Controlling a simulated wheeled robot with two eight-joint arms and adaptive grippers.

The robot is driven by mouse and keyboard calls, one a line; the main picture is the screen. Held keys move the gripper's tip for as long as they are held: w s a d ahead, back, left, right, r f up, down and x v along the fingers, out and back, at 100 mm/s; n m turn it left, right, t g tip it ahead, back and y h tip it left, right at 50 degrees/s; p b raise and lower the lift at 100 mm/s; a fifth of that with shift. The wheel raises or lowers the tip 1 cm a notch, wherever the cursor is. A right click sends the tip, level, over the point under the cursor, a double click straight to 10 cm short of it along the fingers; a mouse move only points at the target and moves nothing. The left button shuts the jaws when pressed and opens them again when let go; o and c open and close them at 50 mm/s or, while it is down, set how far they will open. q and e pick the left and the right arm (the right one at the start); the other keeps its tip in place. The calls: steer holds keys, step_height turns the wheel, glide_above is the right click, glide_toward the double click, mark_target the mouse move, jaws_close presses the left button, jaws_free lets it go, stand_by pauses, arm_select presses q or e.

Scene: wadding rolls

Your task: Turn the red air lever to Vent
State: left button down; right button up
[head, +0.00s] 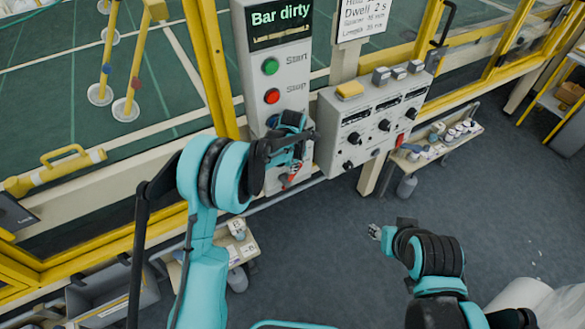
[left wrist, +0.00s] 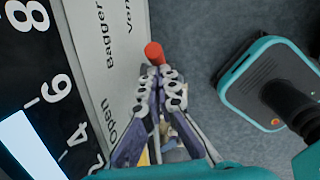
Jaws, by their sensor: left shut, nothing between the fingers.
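The red air lever (head: 292,173) is on the lower part of the grey control post, mostly hidden by my left gripper in the head view. In the left wrist view, its red end (left wrist: 154,53) shows just beyond my fingertips. The printed words Open, Bagger and a cut-off Vent (left wrist: 130,18) run up the pale panel beside it. My left gripper (left wrist: 165,82) is shut and empty, its tips at or close to the lever; contact cannot be told. The fingers hide the lever's lower part, so its exact setting is unclear. My right gripper (head: 375,232) is over the floor, away from the panel.
The post carries a "Bar dirty" display (head: 280,18), a green button (head: 270,66) and a red button (head: 272,96). A grey box with knobs (head: 370,115) stands close to the right of my left gripper. A yellow guard frame (head: 208,60) is behind. Floor at right is open.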

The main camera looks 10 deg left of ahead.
arm_select(q)
steer(key=shift+w+d+f+g+y, duration=0.3)
steer(key=shift+w+d+g+y, duration=0.2)
steer(key=shift+d+y, duration=0.15)
steer(key=shift+w+d+f, duration=0.2)
steer(key=shift+d, duration=0.15)
steer(key=shift+w+d+f+b, duration=0.25)
steer(key=shift+d+f+b, duration=0.05)
steer(key=shift+d+f, duration=0.1)
steer(key=shift+w+d+f+b, duration=0.3)
steer(key=shift+d+f, duration=0.1)
steer(key=shift+f, duration=0.2)
steer(key=shift+w+d+f+b, duration=0.25)
steer(key=shift+d+f, duration=0.1)
steer(key=shift+f, duration=0.25)
steer(key=shift+w+d+f+b, duration=0.2)
steer(key=shift+w+d+f, duration=0.15)
steer(key=shift+f, duration=0.25)
steer(key=shift+d, duration=0.1)
step_height(320, 180, up, 12)
steer(key=s+d, duration=0.1)
steer(key=shift+s+d+f, duration=0.1)
